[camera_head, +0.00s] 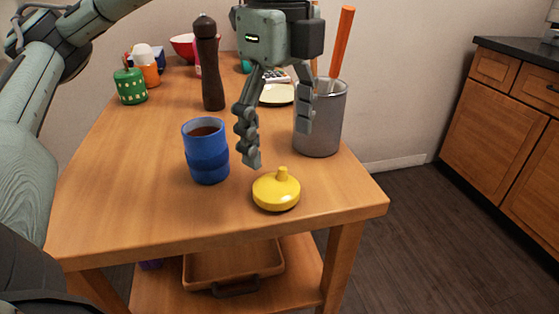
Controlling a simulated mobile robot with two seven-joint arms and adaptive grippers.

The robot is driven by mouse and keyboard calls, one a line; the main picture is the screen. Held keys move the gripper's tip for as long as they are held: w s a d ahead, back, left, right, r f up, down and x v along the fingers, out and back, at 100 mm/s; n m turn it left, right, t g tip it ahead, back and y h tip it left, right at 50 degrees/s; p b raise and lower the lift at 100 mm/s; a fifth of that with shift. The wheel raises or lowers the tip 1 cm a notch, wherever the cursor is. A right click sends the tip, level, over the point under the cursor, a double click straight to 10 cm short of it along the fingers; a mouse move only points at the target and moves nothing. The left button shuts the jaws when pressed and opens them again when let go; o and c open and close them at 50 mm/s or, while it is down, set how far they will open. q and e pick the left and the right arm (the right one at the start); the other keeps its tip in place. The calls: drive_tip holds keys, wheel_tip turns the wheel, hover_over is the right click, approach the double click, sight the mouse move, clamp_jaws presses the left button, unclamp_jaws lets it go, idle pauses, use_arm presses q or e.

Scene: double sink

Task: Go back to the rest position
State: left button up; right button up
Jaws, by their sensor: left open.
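My left gripper (277,146) hangs over the wooden table, fingers pointing down, open with nothing between the fingertips. My left arm comes in from the left side of the picture. Just below and in front of the gripper, a yellow lid with a small knob (277,191) lies on the table near its front edge, apart from the fingers. A blue cup with brown contents (207,153) stands to the left of the gripper. My right gripper does not show.
The table (130,215) also holds a grey metal canister (318,125) with an orange stick, a dark pepper mill (209,68), a green spotted jar (130,87) and a pale plate (277,95). A tray (233,267) sits on the lower shelf. Cabinets (509,130) stand at right, across open floor.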

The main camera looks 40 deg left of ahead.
use_arm(q)
drive_tip(key=shift+r, duration=2.05)
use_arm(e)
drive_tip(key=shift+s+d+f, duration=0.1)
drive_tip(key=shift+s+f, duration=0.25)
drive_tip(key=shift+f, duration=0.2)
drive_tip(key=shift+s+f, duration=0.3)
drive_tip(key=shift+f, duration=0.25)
